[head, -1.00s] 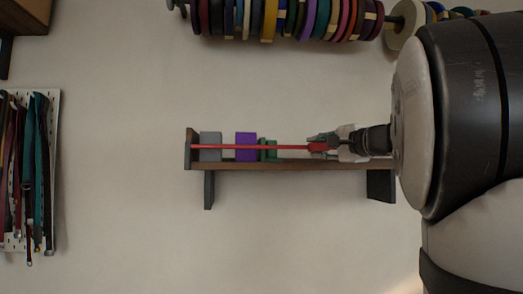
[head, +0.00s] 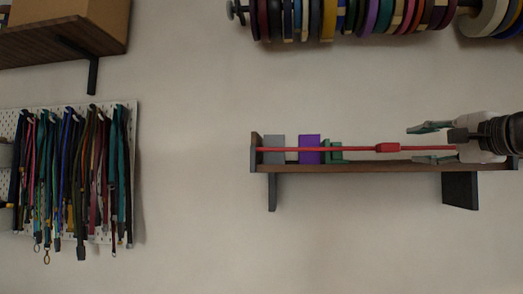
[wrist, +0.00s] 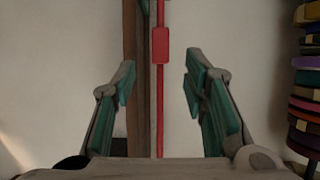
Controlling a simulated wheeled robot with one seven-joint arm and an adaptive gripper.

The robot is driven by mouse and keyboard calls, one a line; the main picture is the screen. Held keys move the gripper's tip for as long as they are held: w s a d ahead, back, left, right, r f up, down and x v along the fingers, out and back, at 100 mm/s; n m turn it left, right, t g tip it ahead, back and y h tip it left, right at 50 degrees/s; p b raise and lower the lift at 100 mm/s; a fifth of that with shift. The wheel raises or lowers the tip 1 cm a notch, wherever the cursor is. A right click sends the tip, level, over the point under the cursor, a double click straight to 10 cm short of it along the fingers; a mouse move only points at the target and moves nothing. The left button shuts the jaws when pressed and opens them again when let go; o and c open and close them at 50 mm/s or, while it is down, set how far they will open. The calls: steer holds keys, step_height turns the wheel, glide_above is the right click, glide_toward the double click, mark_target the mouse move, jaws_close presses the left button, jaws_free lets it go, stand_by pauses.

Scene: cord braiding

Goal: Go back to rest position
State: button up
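My gripper (head: 432,143) is open at the right end of the wall shelf in the head view, its green-padded fingers apart above and below the line of a red rod (head: 340,149). The rod runs along the shelf and carries a thicker red block (head: 388,148), which lies just left of the fingertips. In the wrist view, my gripper (wrist: 158,85) shows both fingers spread, with the red block (wrist: 161,45) beyond the fingertips and nothing gripped. A grey block (head: 274,149), a purple block (head: 309,149) and a green piece (head: 334,151) stand on the shelf further left.
The wooden shelf (head: 360,167) has dark brackets below. A rod of coloured spools (head: 350,17) hangs above it. A pegboard with hanging cords (head: 124,115) and a shelf with a cardboard box (head: 80,18) are at left. The wall between is clear.

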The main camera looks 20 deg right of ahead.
steer(key=shift+s+a, duration=0.2)
steer(key=shift+s, duration=0.8)
